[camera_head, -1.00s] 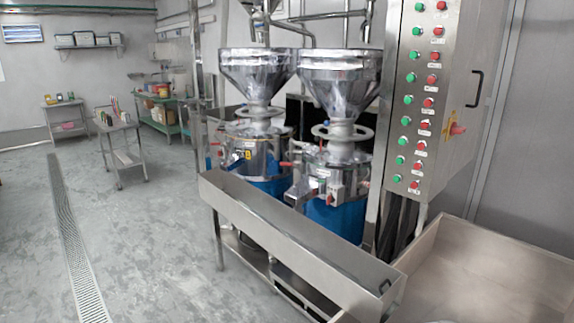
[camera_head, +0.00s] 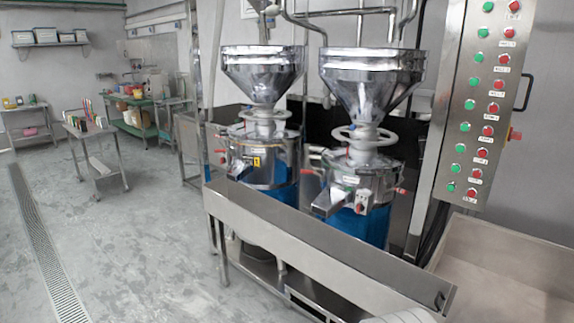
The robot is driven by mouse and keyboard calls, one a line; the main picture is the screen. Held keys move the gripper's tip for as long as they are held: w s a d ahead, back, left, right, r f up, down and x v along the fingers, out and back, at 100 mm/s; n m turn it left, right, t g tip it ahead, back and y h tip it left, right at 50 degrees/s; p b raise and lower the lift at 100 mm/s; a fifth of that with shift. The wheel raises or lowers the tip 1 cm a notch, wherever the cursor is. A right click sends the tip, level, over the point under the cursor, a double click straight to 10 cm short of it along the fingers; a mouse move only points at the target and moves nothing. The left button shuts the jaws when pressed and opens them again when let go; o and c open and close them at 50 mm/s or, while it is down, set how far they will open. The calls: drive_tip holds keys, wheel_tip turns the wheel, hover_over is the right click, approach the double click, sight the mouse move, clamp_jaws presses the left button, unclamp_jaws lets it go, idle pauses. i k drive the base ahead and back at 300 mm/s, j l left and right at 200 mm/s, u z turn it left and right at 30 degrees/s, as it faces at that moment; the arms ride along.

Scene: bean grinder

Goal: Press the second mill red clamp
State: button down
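Two steel mills stand side by side behind a long trough, the left mill (camera_head: 262,160) and the right mill (camera_head: 372,185). Each has a funnel hopper, a handwheel and a blue lower part. A small red clamp (camera_head: 309,171) shows at the left side of the right mill, in the gap between the mills. Another small red part (camera_head: 402,191) shows at its right side. The left mill has a red part (camera_head: 222,158) at its left side. The clamps are too small to tell their exact position.
The steel trough (camera_head: 320,250) stands in front of the mills. A control panel (camera_head: 485,100) with green and red buttons is at right, above a wide steel bin (camera_head: 510,270). Open floor (camera_head: 130,240) lies left, with a small cart (camera_head: 95,150) farther back.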

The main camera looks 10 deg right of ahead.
sight(303, 171)
drive_tip(key=i+j+z, duration=0.1)
drive_tip(key=i+j, duration=1)
drive_tip(key=i+l, duration=0.15)
drive_tip(key=i, duration=0.3)
drive_tip(key=i+l, duration=0.15)
drive_tip(key=i, duration=0.35)
drive_tip(key=i+l, duration=0.15)
drive_tip(key=i, duration=0.3)
drive_tip(key=i+l, duration=0.25)
drive_tip(key=l+z, duration=0.05)
